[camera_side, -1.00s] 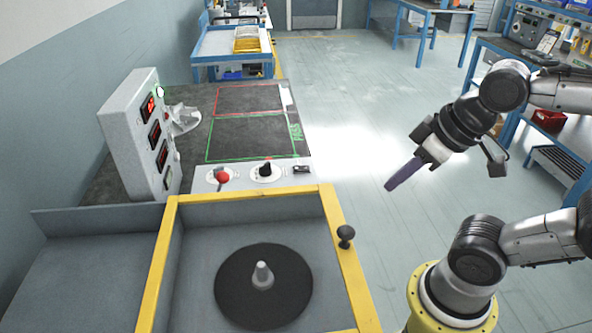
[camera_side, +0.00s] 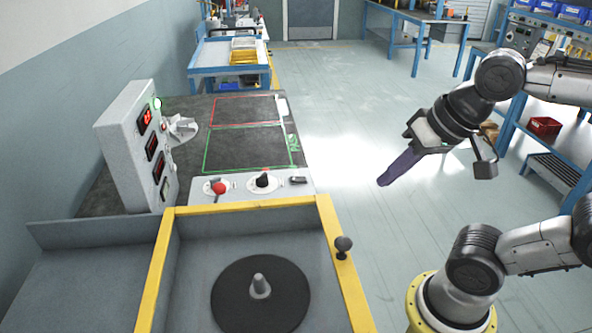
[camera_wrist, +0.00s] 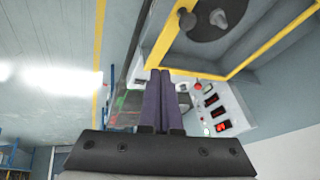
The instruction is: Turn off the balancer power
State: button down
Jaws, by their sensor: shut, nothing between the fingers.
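The balancer's control strip (camera_side: 240,187) carries a red knob (camera_side: 219,188), a black rotary knob (camera_side: 263,181) on a white dial and a small black switch (camera_side: 298,180). Which one is the power control cannot be read. The grey display box (camera_side: 126,150) shows lit red displays (camera_side: 151,146) and a green lamp (camera_side: 157,103). My gripper (camera_side: 383,182) is shut and empty, its purple fingers raised right of the strip and apart from it. In the wrist view, the closed fingers (camera_wrist: 159,73) partly cover the strip; the red knob (camera_wrist: 198,86) shows beside them.
The yellow-framed bay (camera_side: 340,262) holds a black disc (camera_side: 280,307) with a central spindle. A black ball knob (camera_side: 343,244) stands on its right rim. A dark mat (camera_side: 235,151) lies behind the strip. Open floor lies right of the bench.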

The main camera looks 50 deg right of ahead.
jog(key=w+r+m, duration=0.6)
jog(key=w+m, duration=0.1)
jog(key=m, duration=0.1)
jog(key=m+g, duration=0.5)
jog(key=m, duration=0.8)
send_over(294, 178)
jog(key=s+d, duration=0.2)
notch_tip(294, 178, down, 13)
jog(key=shift+w+a+y, duration=0.15)
jog(key=shift+w+y, duration=0.1)
jog(key=shift+y, duration=0.15)
jog(key=f, duration=0.4)
jog(key=a+f, duration=0.1)
jog(key=f, duration=0.4)
jog(key=w+f, duration=0.1)
jog(key=f, duration=0.3)
jog(key=shift+w+a+f, duration=0.1)
jog(key=shift+a+f, duration=0.05)
jog(key=shift+f, duration=0.25)
